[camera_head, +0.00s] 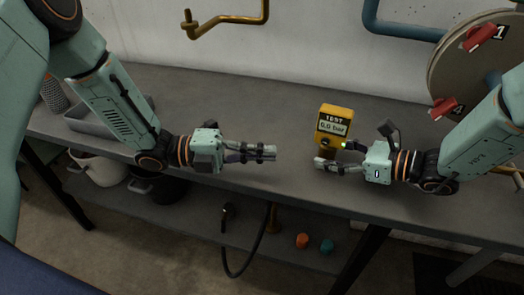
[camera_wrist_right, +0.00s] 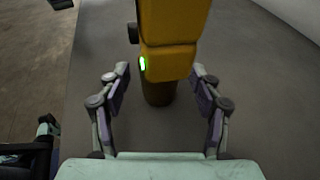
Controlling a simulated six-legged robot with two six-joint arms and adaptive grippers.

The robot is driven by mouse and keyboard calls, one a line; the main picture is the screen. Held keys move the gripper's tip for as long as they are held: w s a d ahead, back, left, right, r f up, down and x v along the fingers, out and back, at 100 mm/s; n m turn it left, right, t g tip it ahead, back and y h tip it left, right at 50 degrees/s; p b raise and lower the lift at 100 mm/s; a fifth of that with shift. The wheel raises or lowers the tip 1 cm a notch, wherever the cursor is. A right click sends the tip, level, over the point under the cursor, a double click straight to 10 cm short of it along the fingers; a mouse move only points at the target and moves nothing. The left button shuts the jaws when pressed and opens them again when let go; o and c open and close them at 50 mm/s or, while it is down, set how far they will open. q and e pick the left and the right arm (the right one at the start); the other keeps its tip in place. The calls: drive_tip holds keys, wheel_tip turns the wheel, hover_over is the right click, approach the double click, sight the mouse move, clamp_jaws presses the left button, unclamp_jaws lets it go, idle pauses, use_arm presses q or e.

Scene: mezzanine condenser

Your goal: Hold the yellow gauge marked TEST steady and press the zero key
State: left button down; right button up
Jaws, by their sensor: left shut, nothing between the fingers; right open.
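The yellow gauge (camera_head: 335,118) stands upright on the bench, with TEST above a display that seems to read 0.0 bar. A dark round button (camera_head: 325,143) is low on its front. My right gripper (camera_head: 331,156) is open at the gauge's right and low down. In the right wrist view its fingers stand on both sides of the gauge's lower body (camera_wrist_right: 168,62) and round stem (camera_wrist_right: 158,92), with gaps showing. A green light (camera_wrist_right: 143,64) glows on the gauge. My left gripper (camera_head: 274,152) is shut and empty, left of the gauge and apart from it.
The grey bench (camera_head: 270,100) is clear between the left gripper and gauge. A grey tray (camera_head: 90,122) lies at the left. A disc with red handles (camera_head: 485,36) stands at the right. Below, a shelf holds a white pot (camera_head: 100,170), an orange cap (camera_head: 302,241) and a teal cap (camera_head: 327,246).

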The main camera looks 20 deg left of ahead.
drive_tip(key=v, duration=1.2)
